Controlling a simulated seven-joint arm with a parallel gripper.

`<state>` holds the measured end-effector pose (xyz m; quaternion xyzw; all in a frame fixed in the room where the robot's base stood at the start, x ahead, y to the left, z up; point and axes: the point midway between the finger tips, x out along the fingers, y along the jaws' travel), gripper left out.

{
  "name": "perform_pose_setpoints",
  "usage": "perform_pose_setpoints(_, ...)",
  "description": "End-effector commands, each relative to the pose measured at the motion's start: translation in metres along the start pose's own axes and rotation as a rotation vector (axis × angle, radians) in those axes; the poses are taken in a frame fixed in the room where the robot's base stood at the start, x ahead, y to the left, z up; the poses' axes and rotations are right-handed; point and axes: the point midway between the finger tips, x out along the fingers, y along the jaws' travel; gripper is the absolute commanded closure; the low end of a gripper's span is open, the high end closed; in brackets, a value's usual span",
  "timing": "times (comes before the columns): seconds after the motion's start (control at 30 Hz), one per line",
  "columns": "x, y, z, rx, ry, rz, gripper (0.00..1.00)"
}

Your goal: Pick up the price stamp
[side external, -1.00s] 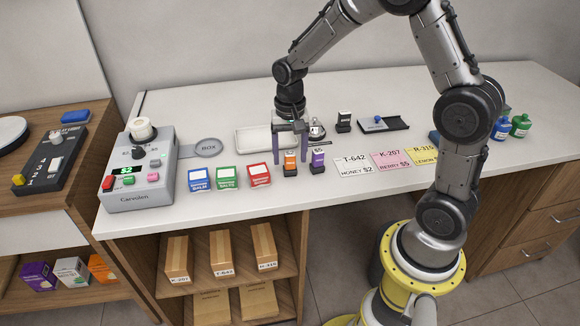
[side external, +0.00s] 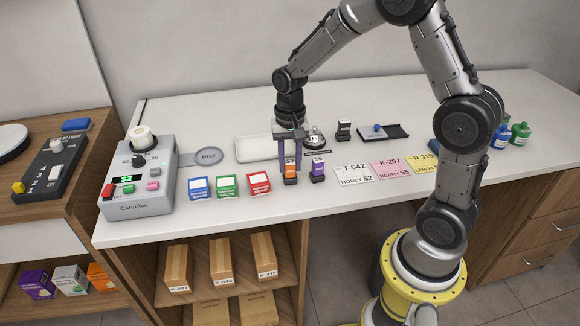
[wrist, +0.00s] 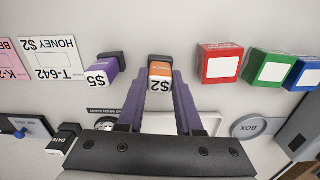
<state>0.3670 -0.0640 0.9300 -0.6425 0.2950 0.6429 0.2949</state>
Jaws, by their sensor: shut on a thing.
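The orange $2 price stamp (side external: 290,178) stands upright on the counter. My gripper (side external: 291,165) points down and is shut on it, one purple finger on each side. In the wrist view the orange stamp (wrist: 160,69) with its "$2" face and dark end sits between the fingertips (wrist: 159,84). A purple $5 stamp (side external: 318,172) stands just to its right, apart from my fingers; it also shows in the wrist view (wrist: 103,72).
Red (side external: 259,184), green (side external: 228,186) and blue (side external: 200,188) boxes stand to the left. A black date stamp (side external: 344,130) and a bell (side external: 315,140) stand behind. Price cards such as the T-642 card (side external: 354,174) lie to the right. A white tray (side external: 244,149) lies behind my gripper.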

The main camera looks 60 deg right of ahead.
Motion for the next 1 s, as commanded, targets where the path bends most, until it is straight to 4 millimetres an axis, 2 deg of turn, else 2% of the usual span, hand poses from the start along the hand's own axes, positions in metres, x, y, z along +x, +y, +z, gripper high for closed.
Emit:
perform_pose_setpoints(0.17,-0.014,-0.001,-0.001,0.000,0.004,-0.003,1.00)
perform_pose_setpoints(0.3,-0.036,0.002,0.002,0.000,0.005,-0.004,1.00)
perform_pose_setpoints(0.57,-0.092,0.032,0.039,0.000,0.008,-0.007,1.00)
perform_pose_setpoints(0.8,-0.113,0.066,0.080,0.000,0.004,-0.003,1.00)
perform_pose_setpoints(1.0,-0.125,0.082,0.100,0.000,0.004,-0.003,1.00)
